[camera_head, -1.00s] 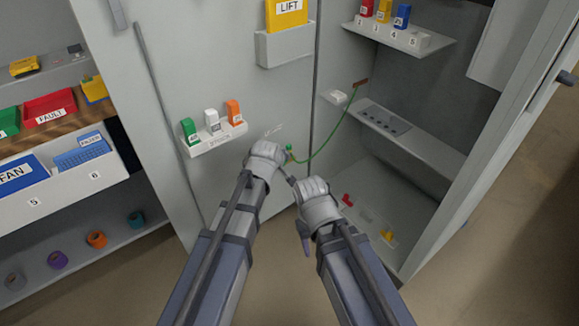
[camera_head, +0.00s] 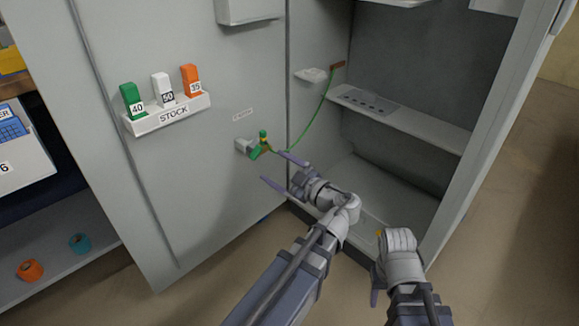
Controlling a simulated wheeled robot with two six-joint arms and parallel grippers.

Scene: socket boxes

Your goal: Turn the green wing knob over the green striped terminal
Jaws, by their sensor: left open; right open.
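A small green fitting (camera_head: 258,151) sits beside a white block on the cabinet's grey front panel. A small green and yellow piece (camera_head: 263,136) stands upright on top of it, likely the wing knob over the striped terminal; the stripes are too small to tell.
A stock shelf (camera_head: 172,115) with green, white and orange blocks juts out at upper left. The open cabinet bay with a grey shelf (camera_head: 400,120) lies right. A small white ledge (camera_head: 311,75) sits on its wall. The panel around the fitting is mostly clear.

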